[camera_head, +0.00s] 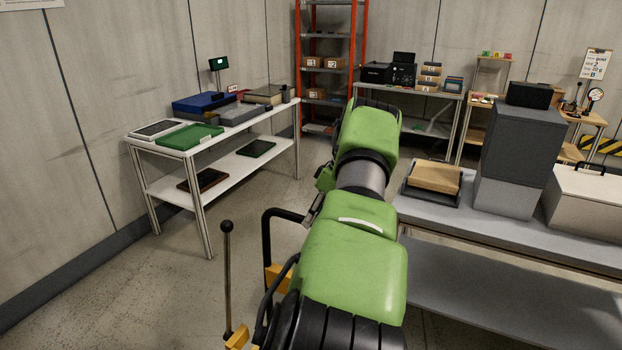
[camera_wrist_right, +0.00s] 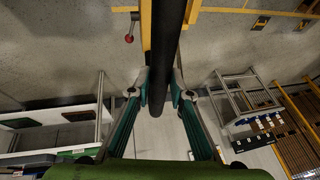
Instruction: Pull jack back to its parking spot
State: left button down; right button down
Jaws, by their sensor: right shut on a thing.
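The jack shows in part at the lower middle of the head view, left of my green arm. Its black bent handle (camera_head: 266,238) rises above yellow parts (camera_head: 278,277), and a thin upright lever (camera_head: 228,285) with a dark ball on top stands to its left. My arm hides the rest. In the right wrist view the black handle bar (camera_wrist_right: 165,45) runs down between the fingers of my right gripper (camera_wrist_right: 160,86), which is shut on it. A yellow part and a red-knobbed lever (camera_wrist_right: 130,30) show beyond. My left gripper is not in view.
A white table (camera_head: 155,180) with trays and boxes stands along the left wall. A grey bench (camera_head: 500,232) with cartons and boxes is close on the right. A shelf rack (camera_head: 330,20) stands at the back. Floor (camera_head: 240,200) is clear between the table and my arm.

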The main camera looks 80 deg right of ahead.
jog(key=shift+s+d+r, duration=0.1)
jog(key=shift+s+d, duration=0.1)
jog(key=shift+d, duration=0.4)
jog(key=shift+s+d, duration=0.15)
jog(key=shift+d, duration=0.4)
jog(key=c, duration=2.1)
grip_release()
jog(key=shift+o, duration=1.3)
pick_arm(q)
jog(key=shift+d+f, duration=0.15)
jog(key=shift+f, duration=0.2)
pick_arm(e)
jog(key=shift+s+d, duration=0.1)
